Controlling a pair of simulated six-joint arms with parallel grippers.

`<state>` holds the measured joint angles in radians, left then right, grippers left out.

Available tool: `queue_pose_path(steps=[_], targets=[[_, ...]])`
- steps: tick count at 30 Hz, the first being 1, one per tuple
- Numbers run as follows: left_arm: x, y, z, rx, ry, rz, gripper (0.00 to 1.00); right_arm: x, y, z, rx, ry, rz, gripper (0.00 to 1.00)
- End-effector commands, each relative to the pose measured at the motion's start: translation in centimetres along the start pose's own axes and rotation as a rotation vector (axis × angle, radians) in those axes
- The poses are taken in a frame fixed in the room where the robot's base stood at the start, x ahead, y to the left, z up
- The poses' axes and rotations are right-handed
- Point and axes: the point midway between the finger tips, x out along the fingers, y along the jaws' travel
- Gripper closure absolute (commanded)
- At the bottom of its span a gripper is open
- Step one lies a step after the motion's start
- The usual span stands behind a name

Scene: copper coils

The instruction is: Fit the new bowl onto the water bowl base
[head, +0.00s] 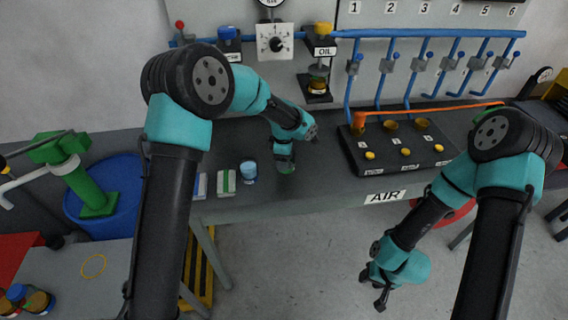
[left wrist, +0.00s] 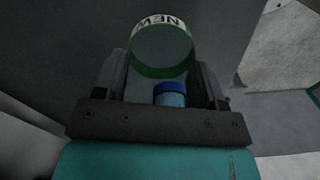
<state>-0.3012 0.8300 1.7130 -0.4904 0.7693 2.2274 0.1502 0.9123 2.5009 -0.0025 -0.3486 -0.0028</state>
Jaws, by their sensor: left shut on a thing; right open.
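My left gripper (head: 285,152) is shut on the new bowl, a clear round bowl (left wrist: 162,48) with a green band and a NEW label, between the fingers in the left wrist view. In the head view, the held bowl (head: 286,169) shows low over the bench's front part; whether it touches the bench is unclear. The water bowl base (head: 229,46), with a blue top, is on the back wall; its lower part is hidden behind my left arm. My right gripper (head: 381,297) is open and empty, over the floor in front of the bench.
A small blue-and-clear cup (head: 249,172) stands on the bench (head: 330,183) left of the held bowl, beside a green-and-white block (head: 227,182). The oil unit (head: 319,70) is on the wall. A black panel (head: 398,155) with copper cups lies to the right. Blue pipes cross the wall.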

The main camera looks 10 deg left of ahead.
Motion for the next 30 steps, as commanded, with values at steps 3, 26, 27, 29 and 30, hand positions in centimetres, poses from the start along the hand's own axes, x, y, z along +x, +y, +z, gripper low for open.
queue_pose_path(steps=[3, 26, 27, 29, 30], targets=[[-0.4, -1.2, 0.2, 0.001, 0.000, 0.000, 0.66, 0.0, 0.0, 0.0, 0.000, 0.000, 0.000, 0.57], [-1.7, -15.1, 2.6, 0.003, 0.000, 0.001, 0.66, 0.0, 0.0, 0.0, 0.000, 0.000, 0.000, 0.57], [-1.7, -15.4, 2.7, 0.002, 0.000, 0.001, 0.66, 0.0, 0.0, 0.0, 0.000, 0.000, 0.000, 0.57], [-1.7, -15.6, 2.7, 0.000, 0.000, 0.001, 0.66, 0.0, 0.0, 0.0, 0.000, 0.000, 0.000, 0.57], [-1.7, -15.7, 2.7, 0.000, -0.001, 0.001, 0.66, 0.0, 0.0, 0.0, 0.000, 0.000, 0.000, 0.57]])
